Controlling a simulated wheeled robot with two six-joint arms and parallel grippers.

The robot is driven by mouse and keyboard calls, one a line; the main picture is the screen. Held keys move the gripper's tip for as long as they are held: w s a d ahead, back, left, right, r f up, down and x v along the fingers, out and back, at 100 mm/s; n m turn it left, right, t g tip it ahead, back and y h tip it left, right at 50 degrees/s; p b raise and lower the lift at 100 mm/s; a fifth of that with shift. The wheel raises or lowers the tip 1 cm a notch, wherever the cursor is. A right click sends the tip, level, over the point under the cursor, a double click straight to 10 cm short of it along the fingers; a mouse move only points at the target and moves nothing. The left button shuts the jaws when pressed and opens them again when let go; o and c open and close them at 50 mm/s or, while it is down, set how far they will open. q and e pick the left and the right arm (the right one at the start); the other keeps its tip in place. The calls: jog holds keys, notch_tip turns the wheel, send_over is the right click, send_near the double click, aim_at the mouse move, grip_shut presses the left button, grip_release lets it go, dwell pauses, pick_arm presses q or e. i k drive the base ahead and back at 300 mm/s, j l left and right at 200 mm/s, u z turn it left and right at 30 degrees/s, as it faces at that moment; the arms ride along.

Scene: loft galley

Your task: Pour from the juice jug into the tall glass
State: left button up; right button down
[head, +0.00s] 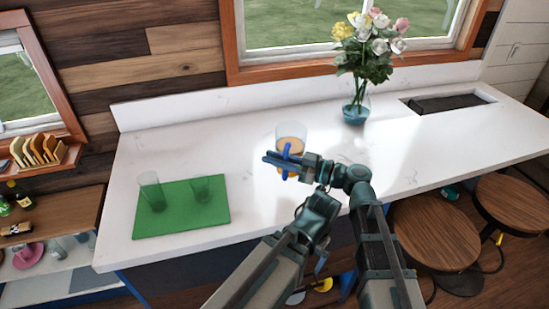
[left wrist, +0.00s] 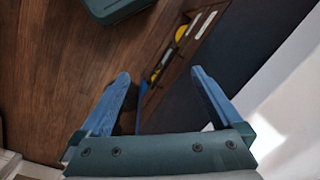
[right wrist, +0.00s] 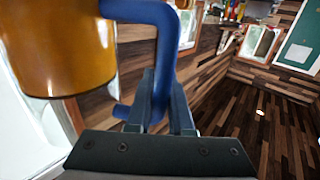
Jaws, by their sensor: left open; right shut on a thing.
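The juice jug (head: 291,131) is clear with orange juice in its lower part and a blue handle; it looks upright at the middle of the counter. My right gripper (head: 284,161) is shut on the handle, on the jug's near side. The right wrist view shows the orange body (right wrist: 62,45) and the blue handle between the fingers. Whether the jug's base touches the counter is unclear. The tall glass (head: 151,191) stands on the left of a green mat and looks empty.
A shorter glass (head: 201,189) stands on the green mat (head: 184,223), right of the tall one. A flower vase (head: 356,109) stands at the back, with a dark sink (head: 450,102) to its right. Stools (head: 436,232) stand in front. Counter between mat and jug is clear.

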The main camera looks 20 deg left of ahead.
aim_at(154, 193)
jog(key=k+l+u, duration=0.1)
jog(key=u, duration=0.3)
jog(key=k+l+u, duration=0.15)
jog(key=u, duration=0.25)
jog(key=i+u, duration=0.15)
jog(key=u, duration=0.3)
jog(key=i+j+u, duration=0.1)
jog(key=u, duration=0.3)
jog(key=k+u, duration=0.3)
jog(key=k+l+u, duration=0.1)
jog(key=u, duration=0.2)
